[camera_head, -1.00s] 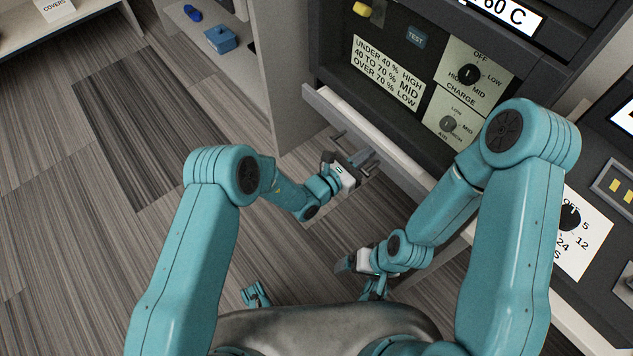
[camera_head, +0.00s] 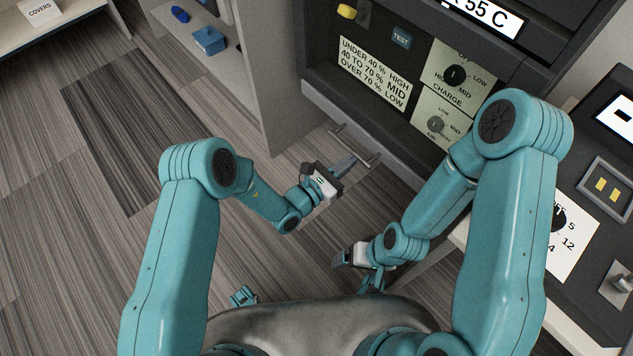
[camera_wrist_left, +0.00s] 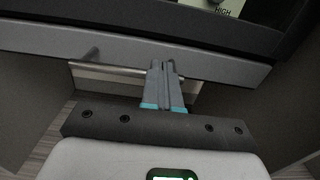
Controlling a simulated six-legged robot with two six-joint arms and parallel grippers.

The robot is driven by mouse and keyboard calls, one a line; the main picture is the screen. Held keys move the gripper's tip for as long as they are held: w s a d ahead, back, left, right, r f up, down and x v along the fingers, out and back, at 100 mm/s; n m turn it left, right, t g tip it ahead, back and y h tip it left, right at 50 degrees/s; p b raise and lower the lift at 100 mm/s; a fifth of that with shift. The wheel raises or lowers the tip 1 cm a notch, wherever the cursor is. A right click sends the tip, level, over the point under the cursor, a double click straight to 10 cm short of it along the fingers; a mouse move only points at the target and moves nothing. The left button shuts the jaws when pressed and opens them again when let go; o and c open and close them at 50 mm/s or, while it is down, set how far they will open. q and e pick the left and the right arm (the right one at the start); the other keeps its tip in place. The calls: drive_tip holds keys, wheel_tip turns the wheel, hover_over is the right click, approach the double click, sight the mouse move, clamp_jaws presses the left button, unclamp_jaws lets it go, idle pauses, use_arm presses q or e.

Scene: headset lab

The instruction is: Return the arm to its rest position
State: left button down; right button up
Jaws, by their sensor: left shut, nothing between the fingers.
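My left gripper (camera_head: 349,163) is in front of the grey drawer (camera_head: 345,118) at the foot of the cabinet, with its arm reaching in from the left. In the left wrist view its two fingers (camera_wrist_left: 162,68) lie together with nothing between them. The drawer's bar handle (camera_wrist_left: 105,68) runs behind the fingertips; I cannot tell whether they touch it. The drawer front looks pushed in. My right gripper (camera_head: 346,257) hangs low, close to my body and above the floor; its jaws are too small to read.
The cabinet's panel with dials (camera_head: 455,76) and a rule card (camera_head: 374,73) stands above the drawer. A shelf on the left holds a blue box (camera_head: 209,41). A worktop with a dark console (camera_head: 600,235) is at the right. The floor at left is clear.

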use_arm(q)
drive_tip(key=p+v, duration=0.1)
drive_tip(key=v, duration=0.8)
drive_tip(key=shift+s+a+p, duration=0.15)
drive_tip(key=shift+p, duration=0.15)
drive_tip(key=shift+a, duration=0.1)
